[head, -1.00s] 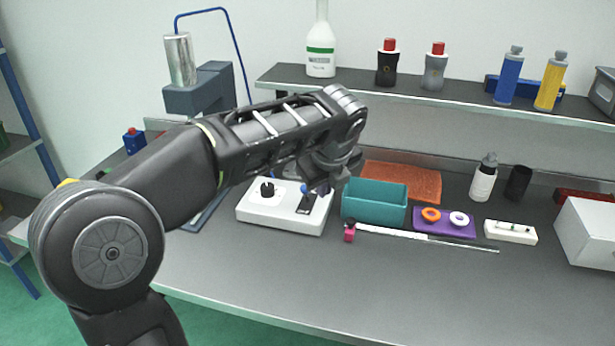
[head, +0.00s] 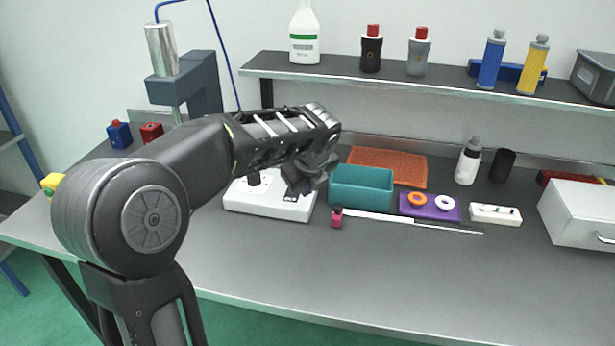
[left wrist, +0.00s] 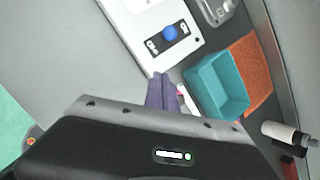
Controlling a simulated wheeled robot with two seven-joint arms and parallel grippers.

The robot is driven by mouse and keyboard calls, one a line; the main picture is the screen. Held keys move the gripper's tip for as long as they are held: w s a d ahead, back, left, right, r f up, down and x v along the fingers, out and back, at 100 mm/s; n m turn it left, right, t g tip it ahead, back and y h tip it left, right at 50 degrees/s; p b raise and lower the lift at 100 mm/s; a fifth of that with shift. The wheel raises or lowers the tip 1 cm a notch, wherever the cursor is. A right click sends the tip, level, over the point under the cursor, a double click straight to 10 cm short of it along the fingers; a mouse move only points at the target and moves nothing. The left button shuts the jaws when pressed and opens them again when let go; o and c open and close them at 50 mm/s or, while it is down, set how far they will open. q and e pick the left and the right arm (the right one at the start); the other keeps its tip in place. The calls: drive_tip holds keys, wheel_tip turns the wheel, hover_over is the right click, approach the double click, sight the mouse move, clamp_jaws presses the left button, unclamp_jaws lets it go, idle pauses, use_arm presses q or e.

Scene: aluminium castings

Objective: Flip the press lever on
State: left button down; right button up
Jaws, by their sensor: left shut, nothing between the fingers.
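The white control box (head: 262,204) stands on the bench with a black knob (head: 254,178) on its left part. In the head view my left gripper (head: 301,186) hangs over the box's right part and hides the lever. In the left wrist view the lever's blue ball (left wrist: 170,33) stands over a black labelled plate (left wrist: 181,44) on the white box. The purple fingers of my left gripper (left wrist: 163,92) are shut and empty, apart from the ball in that picture. I cannot tell which way the lever leans. My right gripper is not in view.
A teal bin (head: 361,188) stands just right of the box, with an orange mat (head: 400,165) behind it. A long thin tool with a pink end (head: 337,218) lies in front. A grey press (head: 200,88) stands behind my left arm. The front bench is clear.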

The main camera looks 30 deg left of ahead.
use_arm(q)
drive_tip(key=w+a, duration=0.1)
drive_tip(key=w+a+f+p, duration=0.1)
drive_tip(key=a, duration=0.1)
drive_tip(key=shift+w+a, duration=0.2)
drive_tip(key=shift+a, duration=0.4)
drive_tip(key=shift+r+p, duration=0.1)
drive_tip(key=shift+p, duration=0.2)
